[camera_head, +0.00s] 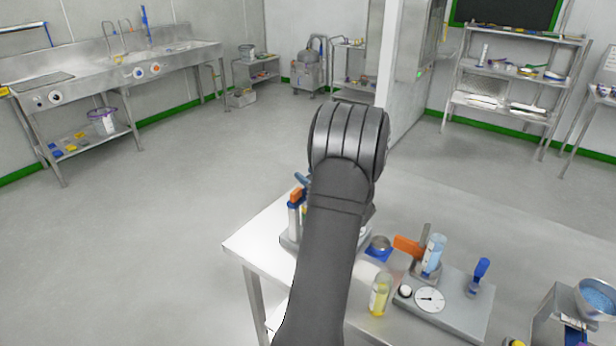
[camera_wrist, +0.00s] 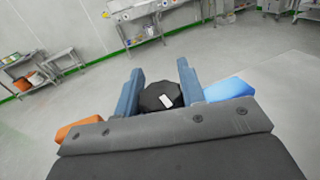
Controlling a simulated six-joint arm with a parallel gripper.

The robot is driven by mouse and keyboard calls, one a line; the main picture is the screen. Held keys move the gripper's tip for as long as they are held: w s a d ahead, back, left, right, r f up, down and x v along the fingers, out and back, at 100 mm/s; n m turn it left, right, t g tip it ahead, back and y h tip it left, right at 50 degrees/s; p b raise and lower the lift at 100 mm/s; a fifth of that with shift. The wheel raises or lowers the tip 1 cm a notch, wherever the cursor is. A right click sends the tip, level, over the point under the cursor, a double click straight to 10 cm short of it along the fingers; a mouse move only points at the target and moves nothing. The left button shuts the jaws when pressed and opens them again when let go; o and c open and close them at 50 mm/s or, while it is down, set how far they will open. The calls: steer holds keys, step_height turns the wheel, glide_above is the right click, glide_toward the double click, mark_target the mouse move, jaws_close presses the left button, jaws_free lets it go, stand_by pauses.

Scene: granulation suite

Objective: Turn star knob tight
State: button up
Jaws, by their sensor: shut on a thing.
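The black star knob (camera_wrist: 160,97) shows in the wrist view between the two blue-grey fingers of my gripper (camera_wrist: 159,90). It has a small white mark on its top. My gripper is shut on the knob, with a finger on its left and right sides. The grey gripper body hides the knob's lower part and what it is fixed to. In the head view my dark arm covers both the gripper and the knob.
A steel bench (camera_head: 257,250) stands ahead. The floor beyond is clear.

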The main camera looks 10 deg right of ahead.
steer(key=shift+m+t+h, duration=0.4)
steer(key=shift+m+h, duration=0.3)
steer(key=shift+h, duration=0.3)
steer(key=shift+d, duration=0.1)
steer(key=o, duration=1)
steer(key=v, duration=1.7)
steer(key=shift+s, duration=0.2)
